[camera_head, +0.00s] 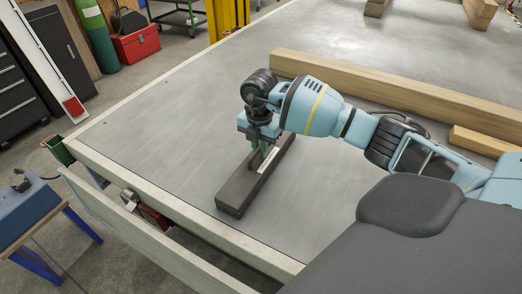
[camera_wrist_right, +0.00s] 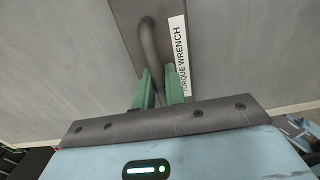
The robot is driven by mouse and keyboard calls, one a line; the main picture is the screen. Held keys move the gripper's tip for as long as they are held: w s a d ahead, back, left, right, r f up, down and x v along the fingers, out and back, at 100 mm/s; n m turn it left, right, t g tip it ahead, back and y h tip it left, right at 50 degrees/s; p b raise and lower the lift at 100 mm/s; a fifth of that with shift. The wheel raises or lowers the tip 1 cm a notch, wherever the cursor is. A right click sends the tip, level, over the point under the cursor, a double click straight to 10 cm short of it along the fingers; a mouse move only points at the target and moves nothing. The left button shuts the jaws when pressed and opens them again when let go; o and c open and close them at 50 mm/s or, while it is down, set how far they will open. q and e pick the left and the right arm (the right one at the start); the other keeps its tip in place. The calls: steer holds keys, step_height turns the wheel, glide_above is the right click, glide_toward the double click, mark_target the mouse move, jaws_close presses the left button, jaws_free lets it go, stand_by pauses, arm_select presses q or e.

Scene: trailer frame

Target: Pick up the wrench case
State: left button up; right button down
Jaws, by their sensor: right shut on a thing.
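The wrench case (camera_head: 240,190) is a long, narrow dark grey case lying on the grey trailer deck in the head view. In the right wrist view the case (camera_wrist_right: 188,12) shows a white "TORQUE WRENCH" label and a curved grey handle (camera_wrist_right: 148,42). My right gripper (camera_head: 262,152) points down over the middle of the case. Its green fingers (camera_wrist_right: 160,90) are shut on the handle in the right wrist view. I cannot tell any gap between the case and the deck. My left gripper is not in view.
A long wooden beam (camera_head: 400,94) lies on the deck behind my right arm, with a shorter timber (camera_head: 484,141) near it. The deck (camera_head: 160,150) is clear left of the case. A pale rail (camera_head: 180,212) edges it.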

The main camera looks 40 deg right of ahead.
steer(key=shift+w+r, duration=0.1)
steer(key=shift+r, duration=0.05)
steer(key=shift+r, duration=0.8)
steer(key=shift+a+r, duration=0.25)
steer(key=shift+r, duration=0.25)
steer(key=shift+a+r, duration=0.2)
steer(key=shift+r, duration=0.3)
steer(key=s+a+r, duration=0.1)
steer(key=a, duration=1.4)
steer(key=shift+s+r, duration=0.15)
